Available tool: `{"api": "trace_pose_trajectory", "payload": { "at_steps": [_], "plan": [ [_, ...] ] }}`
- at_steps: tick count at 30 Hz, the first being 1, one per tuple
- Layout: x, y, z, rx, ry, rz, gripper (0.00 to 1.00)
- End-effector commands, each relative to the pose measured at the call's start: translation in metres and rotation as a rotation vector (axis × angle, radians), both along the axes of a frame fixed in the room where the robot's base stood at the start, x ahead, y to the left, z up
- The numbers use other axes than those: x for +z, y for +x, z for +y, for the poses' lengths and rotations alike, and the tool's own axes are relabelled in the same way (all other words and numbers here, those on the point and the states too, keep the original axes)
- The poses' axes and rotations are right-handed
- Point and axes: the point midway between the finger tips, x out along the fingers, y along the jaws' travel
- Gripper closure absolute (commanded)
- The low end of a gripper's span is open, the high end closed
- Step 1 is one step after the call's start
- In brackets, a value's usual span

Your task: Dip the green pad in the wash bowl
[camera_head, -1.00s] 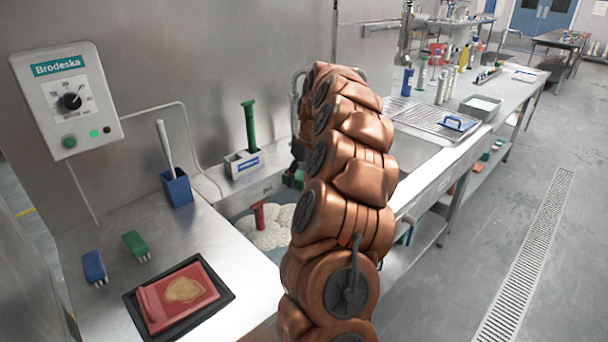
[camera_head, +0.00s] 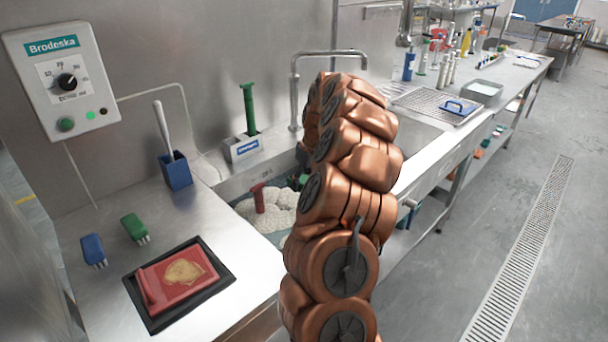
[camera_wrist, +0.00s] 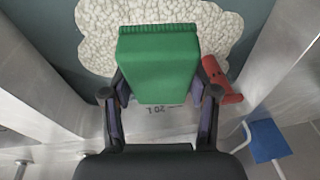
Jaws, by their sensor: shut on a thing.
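The green pad (camera_wrist: 158,65) is between the two fingers of my gripper (camera_wrist: 163,95) in the wrist view. It is over the pale foam (camera_wrist: 225,35) in the wash bowl (camera_wrist: 50,45). I cannot tell whether the pad touches the foam. In the head view, my arm hides most of my gripper and the pad; a bit of green (camera_head: 298,182) shows beside the arm, at the foam's far edge. The bowl (camera_head: 235,187) is a sunken basin with foam (camera_head: 277,212) in dark water.
A red handle (camera_head: 259,199) stands in the foam. A faucet (camera_head: 294,95) rises behind the bowl. A white holder with a green-handled tool (camera_head: 249,110) and a blue holder (camera_head: 176,171) with a brush stand nearby. A black tray (camera_head: 222,282) with a red item lies front left.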

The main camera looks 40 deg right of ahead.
Motion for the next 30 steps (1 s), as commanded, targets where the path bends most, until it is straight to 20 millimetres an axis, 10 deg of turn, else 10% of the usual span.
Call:
{"api": "trace_pose_trajectory", "payload": {
  "at_steps": [30],
  "plan": [
    [-0.096,0.000,0.000,0.000,0.001,0.002,0.69]
  ]
}}
